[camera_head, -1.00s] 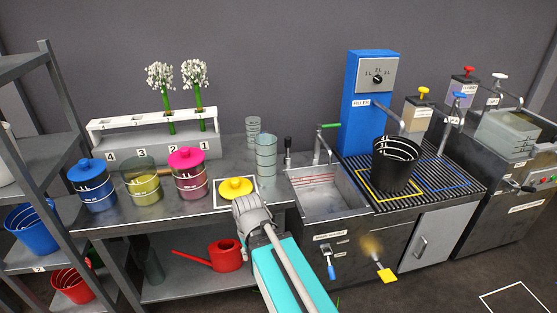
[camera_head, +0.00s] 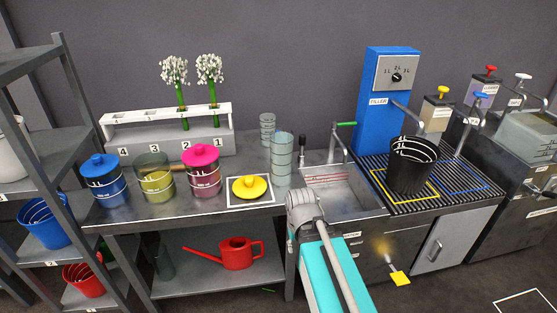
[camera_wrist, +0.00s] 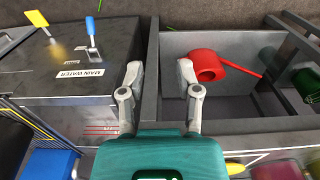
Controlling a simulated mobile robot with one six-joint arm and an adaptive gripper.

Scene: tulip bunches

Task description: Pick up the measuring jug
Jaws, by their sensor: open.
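A tall clear vessel with ring marks (camera_head: 281,160), perhaps the measuring jug, stands upright on the bench left of the sink in the head view. A smaller clear marked vessel (camera_head: 267,129) stands behind it, so I cannot tell for sure which is the jug. My gripper (camera_head: 304,203) is in front of the bench edge, nearer the camera than the tall vessel and below it in the picture. In the wrist view my gripper (camera_wrist: 160,78) has its two fingers apart with nothing between them. Neither clear vessel can be made out there.
A yellow lid (camera_head: 249,188) lies on a white-framed square beside the tall vessel. Lidded pink (camera_head: 202,180) and blue (camera_head: 104,186) jars and an olive jar (camera_head: 155,184) stand further left. The sink (camera_head: 345,195) is right. A red watering can (camera_head: 237,254) sits on the lower shelf.

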